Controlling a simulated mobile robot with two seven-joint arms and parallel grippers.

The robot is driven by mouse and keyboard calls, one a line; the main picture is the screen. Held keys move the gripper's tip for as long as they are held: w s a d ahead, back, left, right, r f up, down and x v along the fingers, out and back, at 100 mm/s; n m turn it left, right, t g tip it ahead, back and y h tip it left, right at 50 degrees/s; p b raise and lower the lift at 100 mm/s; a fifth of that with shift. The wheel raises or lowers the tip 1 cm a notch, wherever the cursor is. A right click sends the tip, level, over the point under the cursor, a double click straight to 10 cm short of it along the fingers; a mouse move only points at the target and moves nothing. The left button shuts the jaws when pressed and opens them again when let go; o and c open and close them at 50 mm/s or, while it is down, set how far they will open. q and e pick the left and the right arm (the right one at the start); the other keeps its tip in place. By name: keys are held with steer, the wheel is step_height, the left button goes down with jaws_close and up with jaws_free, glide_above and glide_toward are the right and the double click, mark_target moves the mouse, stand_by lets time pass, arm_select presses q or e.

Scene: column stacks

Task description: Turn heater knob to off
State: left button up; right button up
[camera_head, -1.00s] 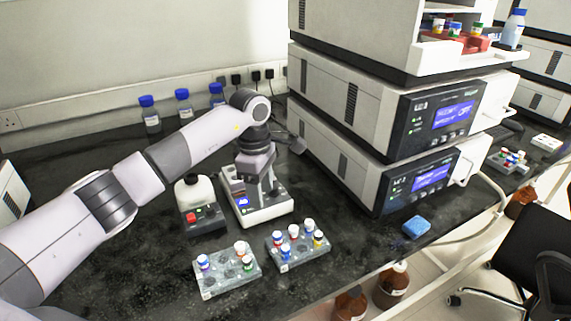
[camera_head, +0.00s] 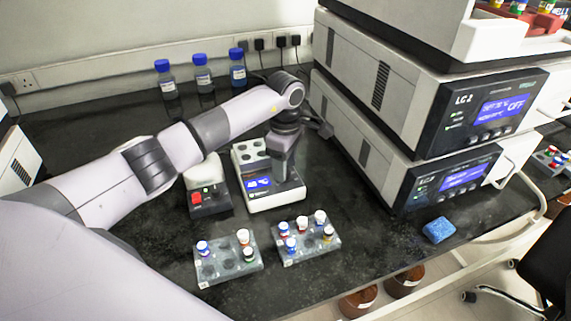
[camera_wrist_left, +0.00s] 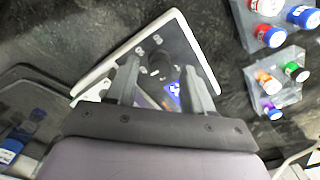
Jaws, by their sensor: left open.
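The heater is a white box-shaped unit with a grey top and a lit blue display; in the head view its front wall (camera_head: 276,201) faces me. The left wrist view shows its white rim (camera_wrist_left: 128,52) and a dark round knob (camera_wrist_left: 160,64) on the grey top. My left gripper (camera_head: 280,172) points down over the right part of the heater. In the left wrist view its fingers (camera_wrist_left: 163,90) are open, one on each side of the knob as seen; contact cannot be told. In the head view the gripper hides the knob. My right gripper is not in view.
A small unit with a red button (camera_head: 197,198) stands left of the heater. Two vial racks (camera_head: 222,272) (camera_head: 306,252) stand in front. Stacked instruments (camera_head: 385,170) rise close on the right. Blue-capped bottles (camera_head: 203,75) stand behind. A blue sponge (camera_head: 438,229) lies near the bench edge.

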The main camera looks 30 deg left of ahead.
arm_select(q)
steer(key=shift+f, duration=0.45)
jaws_close()
steer(key=shift+n, duration=0.3)
